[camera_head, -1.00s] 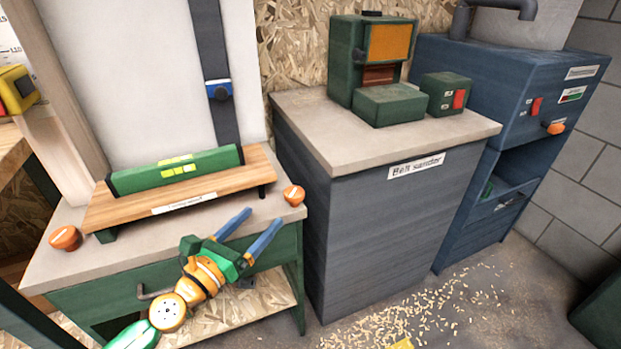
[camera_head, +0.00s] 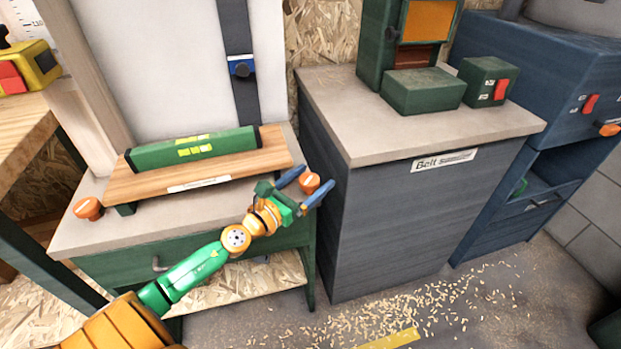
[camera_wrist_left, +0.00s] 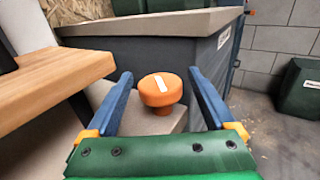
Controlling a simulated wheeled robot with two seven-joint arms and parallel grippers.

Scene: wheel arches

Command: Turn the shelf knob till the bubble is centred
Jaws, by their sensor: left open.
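A green spirit level (camera_head: 192,149) lies on the wooden shelf (camera_head: 240,161) on the grey-topped bench; its yellow vials show, but the bubble is too small to read. An orange knob (camera_head: 309,181) with a white mark stands at the shelf's right end, and a second orange knob (camera_head: 88,208) stands at its left end. My left gripper (camera_head: 305,188) is open, with its blue fingers on either side of the right knob. In the left wrist view, the right knob (camera_wrist_left: 160,92) sits between the spread fingers, with gaps on both sides. My right gripper is not in view.
The grey belt sander cabinet (camera_head: 400,215) stands close to the right of the bench. A blue machine (camera_head: 560,100) is beyond it. Wood shavings (camera_head: 400,315) lie on the floor. A wooden table (camera_head: 25,140) is at the left.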

